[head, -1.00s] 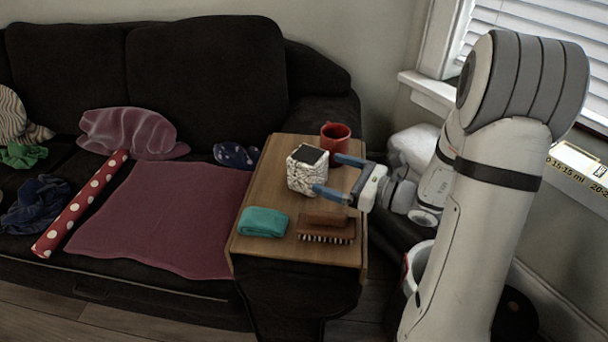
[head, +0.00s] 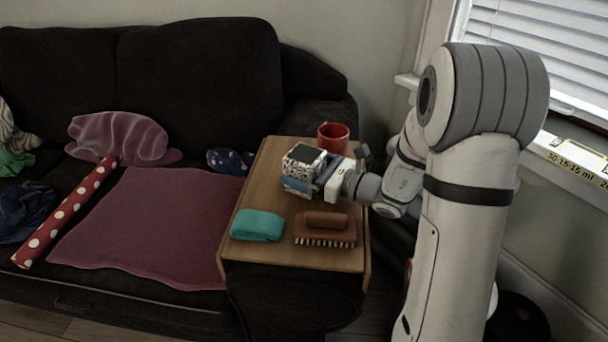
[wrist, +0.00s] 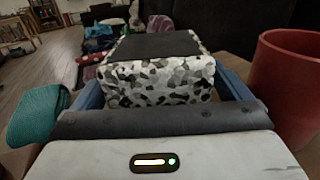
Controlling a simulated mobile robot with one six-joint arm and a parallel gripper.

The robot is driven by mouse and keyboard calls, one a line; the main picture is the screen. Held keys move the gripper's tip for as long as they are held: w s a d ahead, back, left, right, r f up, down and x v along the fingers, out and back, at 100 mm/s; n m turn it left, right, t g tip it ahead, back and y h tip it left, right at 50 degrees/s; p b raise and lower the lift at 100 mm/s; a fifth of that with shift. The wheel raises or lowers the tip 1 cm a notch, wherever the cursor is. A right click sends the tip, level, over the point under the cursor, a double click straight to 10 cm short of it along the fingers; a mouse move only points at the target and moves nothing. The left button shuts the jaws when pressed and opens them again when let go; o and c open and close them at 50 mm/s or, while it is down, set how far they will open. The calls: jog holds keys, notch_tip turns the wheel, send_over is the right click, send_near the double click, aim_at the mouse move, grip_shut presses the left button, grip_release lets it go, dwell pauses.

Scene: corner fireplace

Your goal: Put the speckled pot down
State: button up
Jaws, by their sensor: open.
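The speckled pot (head: 301,168), a black-and-white block shape with a dark top, stands on the wooden board at the sofa's arm. My gripper (head: 305,176) is open around it, with a blue finger on the near side; the far finger is mostly hidden behind the pot. In the wrist view the pot (wrist: 158,82) fills the space between the two blue fingers. I cannot tell whether either finger touches it.
A red mug (head: 333,138) stands close behind my gripper. A teal cloth (head: 257,226) and a brown brush (head: 326,229) lie nearer on the wooden board (head: 274,258). A maroon cloth (head: 150,225) covers the sofa seat to the left.

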jog(key=shift+c, duration=0.5)
jog(key=c, duration=1.3)
